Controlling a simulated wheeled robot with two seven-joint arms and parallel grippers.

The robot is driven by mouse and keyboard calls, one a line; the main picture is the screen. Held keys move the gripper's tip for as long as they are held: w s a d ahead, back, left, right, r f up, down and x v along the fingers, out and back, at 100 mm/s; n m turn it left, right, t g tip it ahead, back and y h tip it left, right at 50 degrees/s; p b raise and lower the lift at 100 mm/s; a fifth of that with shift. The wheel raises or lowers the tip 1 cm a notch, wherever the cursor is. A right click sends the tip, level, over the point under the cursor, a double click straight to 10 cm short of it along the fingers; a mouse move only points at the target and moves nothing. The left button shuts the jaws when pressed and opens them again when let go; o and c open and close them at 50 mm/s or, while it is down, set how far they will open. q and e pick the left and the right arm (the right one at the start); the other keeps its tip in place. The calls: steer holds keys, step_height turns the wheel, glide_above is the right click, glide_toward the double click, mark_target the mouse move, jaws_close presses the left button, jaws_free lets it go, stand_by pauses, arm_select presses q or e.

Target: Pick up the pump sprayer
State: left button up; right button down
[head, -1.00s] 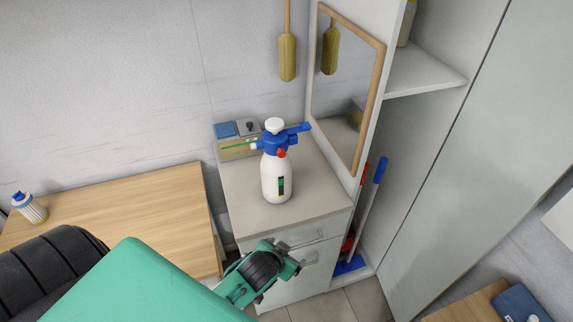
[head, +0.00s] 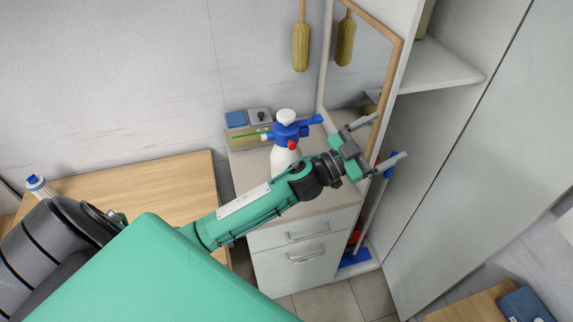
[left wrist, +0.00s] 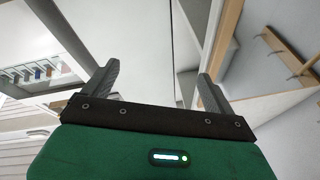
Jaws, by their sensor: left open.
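The pump sprayer (head: 285,130) stands upright on the small cabinet (head: 240,167), with a white bottle, blue head and nozzle, red part and white knob. My left arm and wrist hide its lower part in the head view. My left gripper (head: 388,139) is open and empty. It is to the right of the sprayer, in front of the mirror edge, with its fingers pointing right, away from the sprayer. In the left wrist view the two fingers (left wrist: 157,80) are spread with nothing between them, and the sprayer does not show. My right gripper is not in view.
A mirror (head: 362,70) and tall white cabinet (head: 450,150) stand right of the small cabinet. A box with a blue item (head: 236,119) sits behind the sprayer. A blue-handled broom (head: 370,215) stands in the gap. A wooden table (head: 150,190) is at left.

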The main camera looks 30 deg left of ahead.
arm_select(q)
steer(key=s+d+r+m+g+h, duration=0.2)
steer(key=d+r+m+g+h, duration=0.35)
steer(key=m+g, duration=0.45)
steer(key=n+g+y, duration=0.3)
steer(key=g+y, duration=0.5)
steer(key=y, duration=1.1)
glide_toward(284, 113)
steer(key=shift+a+f+h+p, duration=0.15)
steer(key=shift+a+h+p, duration=0.1)
steer(key=shift+p, duration=0.2)
step_height(284, 113, down, 8)
steer(key=shift+f, duration=0.2)
steer(key=shift+s+d+f+p, duration=0.1)
steer(key=shift+f+p, duration=0.2)
steer(key=shift+p, duration=0.35)
steer(key=f, duration=0.1)
steer(key=f+p, duration=0.2)
steer(key=shift+d+f, duration=0.15)
steer(key=shift+d, duration=0.15)
steer(key=shift+f, duration=0.7)
